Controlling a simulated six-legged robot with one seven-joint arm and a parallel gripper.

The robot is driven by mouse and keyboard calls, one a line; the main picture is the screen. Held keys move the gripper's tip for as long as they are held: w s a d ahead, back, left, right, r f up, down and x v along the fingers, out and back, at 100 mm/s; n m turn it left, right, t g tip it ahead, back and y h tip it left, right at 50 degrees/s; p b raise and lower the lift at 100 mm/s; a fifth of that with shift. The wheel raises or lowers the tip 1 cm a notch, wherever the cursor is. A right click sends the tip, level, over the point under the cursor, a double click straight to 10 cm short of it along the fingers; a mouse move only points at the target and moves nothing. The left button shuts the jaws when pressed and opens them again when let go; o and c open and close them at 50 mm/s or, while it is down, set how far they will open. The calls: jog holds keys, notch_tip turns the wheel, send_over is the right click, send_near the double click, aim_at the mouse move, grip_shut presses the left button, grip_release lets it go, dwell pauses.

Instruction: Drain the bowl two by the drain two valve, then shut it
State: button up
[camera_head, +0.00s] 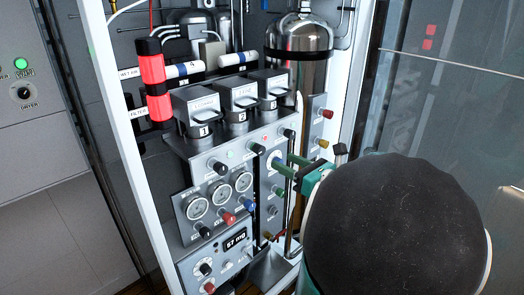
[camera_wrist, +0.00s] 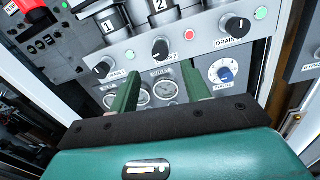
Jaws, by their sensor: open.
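The drain two valve is a black knob (camera_head: 254,149) on the grey panel, below bowl two (camera_head: 238,105), the middle of three grey-capped bowls. In the wrist view the drain two knob (camera_wrist: 160,48) sits just beyond my fingertips, between the drain one and drain three knobs. A small red light (camera_wrist: 189,35) glows to its right. Bowl two (camera_wrist: 160,12) shows only its lower part with the label 2. My gripper (camera_wrist: 161,86) is open and empty, its green fingers apart and clear of the knob. In the head view my gripper (camera_head: 284,173) is right of the knob.
Drain one (camera_wrist: 102,69) and drain three (camera_wrist: 235,26) knobs flank it, with green lights. Pressure gauges (camera_wrist: 163,90) lie below, partly behind my fingers. A blue knob (camera_wrist: 226,75) is at right. A metal tank (camera_head: 300,45) stands behind; white frame posts (camera_head: 122,140) bound the panel.

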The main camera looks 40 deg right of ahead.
aim_at(262, 150)
jog(key=w, duration=0.8)
jog(key=shift+w+a, duration=0.25)
jog(key=shift+a, duration=0.05)
jog(key=shift+c, duration=0.5)
jog(key=c, duration=0.9)
